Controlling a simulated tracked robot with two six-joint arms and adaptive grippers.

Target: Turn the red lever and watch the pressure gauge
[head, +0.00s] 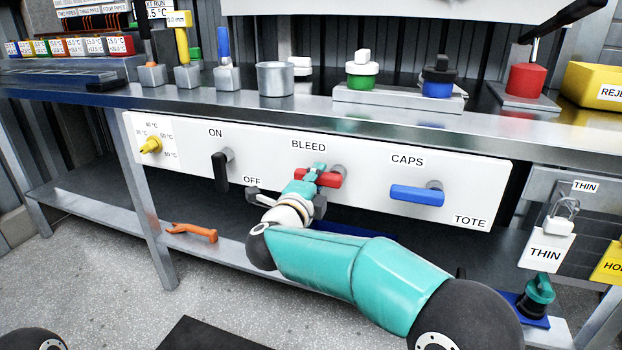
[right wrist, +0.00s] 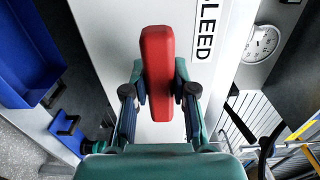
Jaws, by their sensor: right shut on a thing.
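The red lever (head: 328,180) sits on the white panel under the word BLEED and lies about level, parallel to that word. My right gripper (head: 309,174) is shut on the red lever, with a finger on each side of it. The right wrist view shows the lever (right wrist: 157,70) between the fingers of the gripper (right wrist: 160,90). A round white pressure gauge (right wrist: 262,43) shows at the right in the right wrist view; its reading is too small to tell. No gauge face can be made out in the head view. My left gripper is out of view.
On the same panel are a black lever (head: 220,172) between ON and OFF, a blue lever (head: 417,195) at CAPS and TOTE, and a yellow knob (head: 150,145). An orange handle (head: 192,232) lies on the lower shelf. The bench edge (head: 300,112) overhangs the panel.

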